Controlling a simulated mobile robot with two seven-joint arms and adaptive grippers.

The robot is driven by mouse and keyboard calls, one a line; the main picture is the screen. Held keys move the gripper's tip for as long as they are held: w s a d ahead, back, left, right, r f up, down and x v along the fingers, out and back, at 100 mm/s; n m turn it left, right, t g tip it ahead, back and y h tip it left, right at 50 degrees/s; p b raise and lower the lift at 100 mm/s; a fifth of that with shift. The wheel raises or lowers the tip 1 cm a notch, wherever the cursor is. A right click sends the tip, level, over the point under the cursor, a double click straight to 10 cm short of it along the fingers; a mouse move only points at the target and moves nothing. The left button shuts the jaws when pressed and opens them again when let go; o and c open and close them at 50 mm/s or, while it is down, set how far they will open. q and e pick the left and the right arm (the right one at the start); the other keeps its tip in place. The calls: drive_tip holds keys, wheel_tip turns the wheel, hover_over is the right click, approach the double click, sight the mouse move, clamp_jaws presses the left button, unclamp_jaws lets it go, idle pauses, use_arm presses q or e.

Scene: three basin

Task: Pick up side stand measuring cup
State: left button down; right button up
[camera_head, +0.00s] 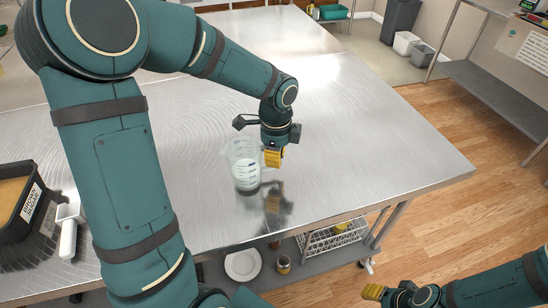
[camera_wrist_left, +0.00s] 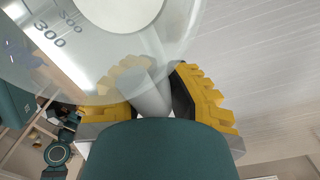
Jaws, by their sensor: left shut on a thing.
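The clear measuring cup (camera_head: 244,172) has dark markings and white in its lower part. It is near the middle of the steel table (camera_head: 350,135) in the head view. My left gripper (camera_head: 273,158), with yellow fingers, is at the cup's right side. In the left wrist view the cup (camera_wrist_left: 90,50) fills the upper left, with numbers on its wall. There my left gripper (camera_wrist_left: 158,95) is shut on the cup's pale handle. I cannot tell whether the cup's base touches the table. My right gripper (camera_head: 374,292) is low at the right, below the table, its jaw opening unclear.
A dark bin labelled brown sugar (camera_head: 14,212) stands at the left, with a white scoop (camera_head: 68,236) beside it. A lower shelf holds a white plate (camera_head: 243,265), a jar (camera_head: 283,265) and a wire basket (camera_head: 330,237). The table's right part is clear.

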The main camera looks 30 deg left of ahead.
use_arm(q)
wheel_tip(320, 180, up, 7)
drive_tip(key=shift+f+p, duration=0.2)
drive_tip(key=shift+p, duration=0.65)
drive_tip(key=shift+r, duration=1.15)
